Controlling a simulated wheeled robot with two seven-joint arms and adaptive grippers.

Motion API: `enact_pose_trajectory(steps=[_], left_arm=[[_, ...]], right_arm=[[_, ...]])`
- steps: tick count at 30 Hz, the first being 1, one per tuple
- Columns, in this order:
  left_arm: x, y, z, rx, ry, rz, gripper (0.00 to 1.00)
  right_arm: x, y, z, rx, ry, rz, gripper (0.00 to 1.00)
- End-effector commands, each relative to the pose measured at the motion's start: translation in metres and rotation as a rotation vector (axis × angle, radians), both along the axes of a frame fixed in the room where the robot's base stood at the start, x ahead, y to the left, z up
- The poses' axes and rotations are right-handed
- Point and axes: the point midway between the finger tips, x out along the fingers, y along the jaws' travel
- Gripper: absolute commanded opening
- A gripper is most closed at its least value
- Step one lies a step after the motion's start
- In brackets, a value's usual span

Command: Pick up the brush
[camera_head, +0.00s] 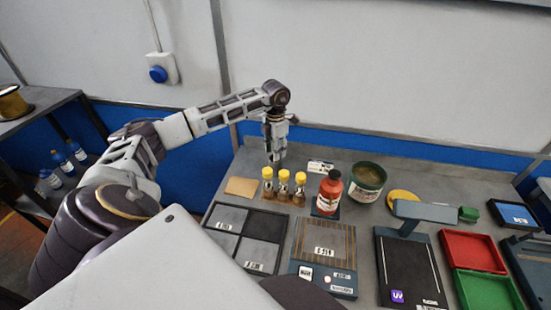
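I cannot make out a brush for certain anywhere in the head view. My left gripper (276,162) points down over the back left of the bench, behind the yellow-capped bottles (284,182). Its fingers are small and seen against the wall and bench, so I cannot tell whether they are open or shut, or whether anything is between them. My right gripper is not in view.
A red bottle (329,193) and a green tin (366,184) stand right of the yellow-capped bottles. A dark divided tray (236,223), a striped board (322,246), a black device (405,263) and red (471,250) and green (487,290) trays crowd the front.

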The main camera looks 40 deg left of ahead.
Motion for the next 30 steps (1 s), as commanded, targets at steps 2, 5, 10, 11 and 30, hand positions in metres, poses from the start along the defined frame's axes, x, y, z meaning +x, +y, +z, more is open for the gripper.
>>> enact_pose_trajectory(steps=[2, 5, 10, 11, 30], left_arm=[[0.0001, -0.0001, 0.0001, 0.0, 0.0, 0.0, 0.4], [0.0001, -0.0001, 0.0003, 0.0, 0.0, 0.0, 0.4], [0.0002, -0.0002, 0.0004, 0.0, 0.0, 0.0, 0.35], [0.0002, -0.0002, 0.0004, 0.0, 0.0, 0.0, 0.31], [0.0004, -0.0001, 0.0022, 0.0, -0.001, 0.0, 0.0]], right_arm=[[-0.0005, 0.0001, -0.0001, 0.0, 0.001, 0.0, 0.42], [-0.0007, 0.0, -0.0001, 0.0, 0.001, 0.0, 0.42], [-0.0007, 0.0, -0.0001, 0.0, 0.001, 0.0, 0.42], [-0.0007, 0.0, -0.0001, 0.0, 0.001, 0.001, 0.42], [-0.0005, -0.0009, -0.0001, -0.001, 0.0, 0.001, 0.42]])
